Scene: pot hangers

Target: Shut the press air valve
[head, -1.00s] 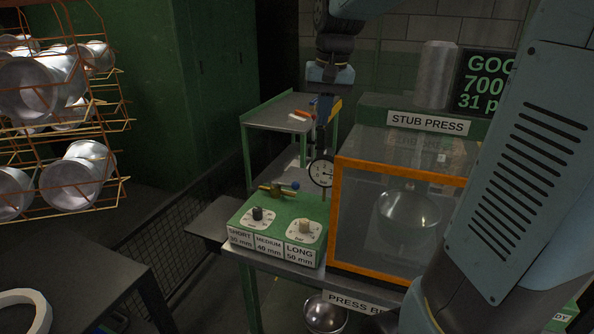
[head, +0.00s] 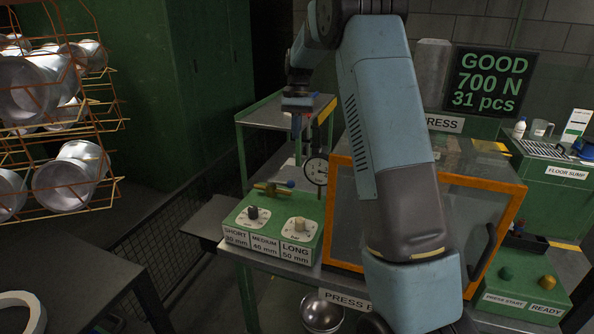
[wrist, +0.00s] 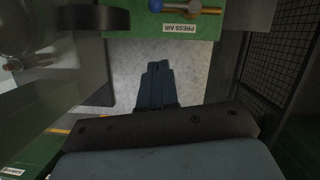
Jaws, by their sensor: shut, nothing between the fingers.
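The press air valve (head: 266,188) is a small brass fitting with a blue-ended lever, on top of the green control box (head: 235,216). The lever's blue knob (head: 291,184) points right, roughly in line with the brass body. In the wrist view the valve (wrist: 185,7) is at the top edge, partly cut off, beside a PRESS AIR label (wrist: 180,28). My gripper (head: 297,131) hangs pointing down, above and behind the box, apart from the valve. In the wrist view its closed fingers (wrist: 158,66) are empty, short of the valve.
The orange-framed press guard (head: 338,215) stands right of the box, partly behind my arm. A pressure gauge (head: 316,171) stands close behind the box. Two dials (head: 253,213) sit on its front. A green side table (head: 258,118) is behind; a wire rack of pots (head: 65,180) stands left.

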